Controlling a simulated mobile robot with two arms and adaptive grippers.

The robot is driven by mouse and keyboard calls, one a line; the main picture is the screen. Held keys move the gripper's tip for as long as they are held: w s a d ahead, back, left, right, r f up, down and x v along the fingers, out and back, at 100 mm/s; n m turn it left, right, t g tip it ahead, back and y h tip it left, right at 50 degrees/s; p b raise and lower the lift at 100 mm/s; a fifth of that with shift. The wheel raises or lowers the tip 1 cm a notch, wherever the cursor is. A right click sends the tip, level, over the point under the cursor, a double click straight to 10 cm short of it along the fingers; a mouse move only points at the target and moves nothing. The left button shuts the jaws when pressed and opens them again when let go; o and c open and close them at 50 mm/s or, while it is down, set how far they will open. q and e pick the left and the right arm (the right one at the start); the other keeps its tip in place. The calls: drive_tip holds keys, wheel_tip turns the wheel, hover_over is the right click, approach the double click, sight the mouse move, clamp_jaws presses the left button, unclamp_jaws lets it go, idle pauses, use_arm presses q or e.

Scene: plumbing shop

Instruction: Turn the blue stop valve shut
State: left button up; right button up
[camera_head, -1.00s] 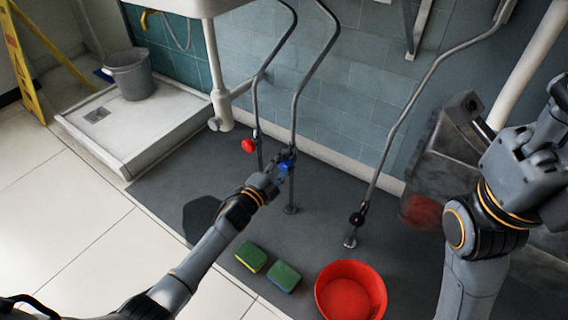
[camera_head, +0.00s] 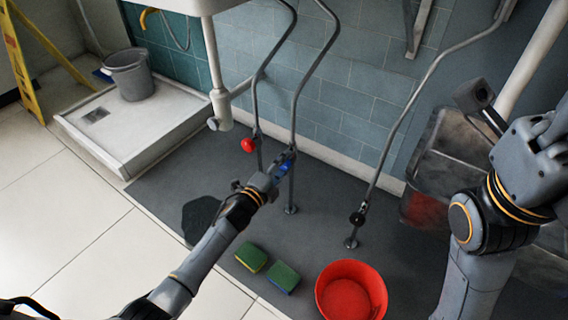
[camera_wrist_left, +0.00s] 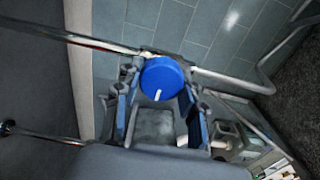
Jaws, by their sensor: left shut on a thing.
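The blue stop valve (camera_head: 284,167) sits on the middle pipe, low in front of the tiled wall. My left gripper (camera_head: 279,168) reaches it from the lower left and is shut on its blue knob. In the left wrist view the round knob (camera_wrist_left: 162,78) shows between the two fingers (camera_wrist_left: 160,92), with a short white mark near its lower edge. The fingers partly hide the valve in the head view. My right gripper (camera_head: 540,140) is partly in view at the right edge, and its fingers do not show clearly.
A red valve knob (camera_head: 248,145) is on the pipe just left. A dark valve (camera_head: 357,219) is on the right pipe. Green and yellow sponges (camera_head: 251,257) and a red basin (camera_head: 350,268) lie on the floor. A grey bucket (camera_head: 130,76) stands on the shower tray (camera_head: 150,140).

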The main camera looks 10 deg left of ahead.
use_arm(q)
drive_tip(key=o, duration=1.1)
drive_tip(key=v, duration=1.2)
drive_tip(key=shift+f, duration=0.1)
